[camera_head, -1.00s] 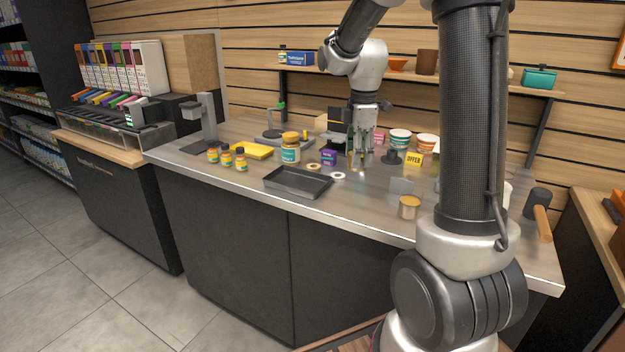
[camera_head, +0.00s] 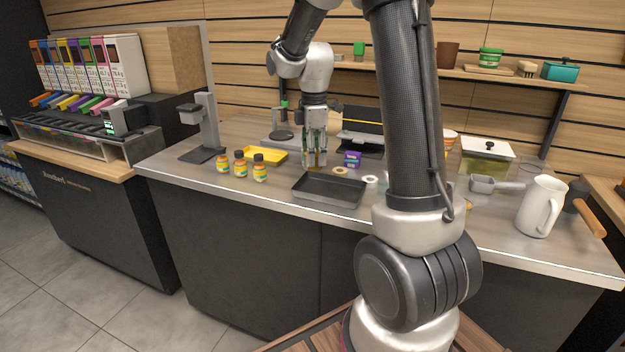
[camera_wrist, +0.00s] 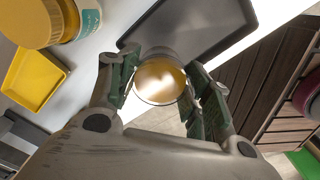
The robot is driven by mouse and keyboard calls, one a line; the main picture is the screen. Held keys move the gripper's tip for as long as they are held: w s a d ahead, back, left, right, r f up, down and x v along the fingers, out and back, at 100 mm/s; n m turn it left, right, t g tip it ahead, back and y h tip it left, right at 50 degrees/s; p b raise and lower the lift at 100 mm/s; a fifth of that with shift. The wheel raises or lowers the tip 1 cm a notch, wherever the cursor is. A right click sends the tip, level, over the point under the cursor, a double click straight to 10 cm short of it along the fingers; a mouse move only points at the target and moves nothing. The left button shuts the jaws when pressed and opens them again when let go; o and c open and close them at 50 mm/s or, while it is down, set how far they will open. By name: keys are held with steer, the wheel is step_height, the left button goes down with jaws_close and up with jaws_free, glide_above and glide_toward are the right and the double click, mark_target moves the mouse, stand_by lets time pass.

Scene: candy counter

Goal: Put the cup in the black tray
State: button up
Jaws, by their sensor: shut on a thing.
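The black tray (camera_head: 330,189) lies flat near the front edge of the counter. It also shows at the top of the wrist view (camera_wrist: 205,25), and looks empty. My gripper (camera_head: 314,163) points down just behind the tray's back left side. In the wrist view, my gripper (camera_wrist: 163,92) has its green-padded fingers closed on both sides of a round, clear-rimmed cup (camera_wrist: 158,82) with a golden inside. The cup overlaps the tray's edge in that view. The head view does not show the cup clearly, and its height above the counter cannot be told.
A jar with a yellow lid (camera_wrist: 45,20) stands close to my gripper. A yellow tray (camera_head: 266,155) and several small bottles (camera_head: 241,164) are at the left. A purple box (camera_head: 352,159) and a white ring (camera_head: 371,180) lie near the tray. A white pitcher (camera_head: 541,206) stands far right.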

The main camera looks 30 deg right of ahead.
steer(key=shift+f, duration=3.15)
steer(key=shift+f, duration=0.15)
steer(key=o, duration=1.1)
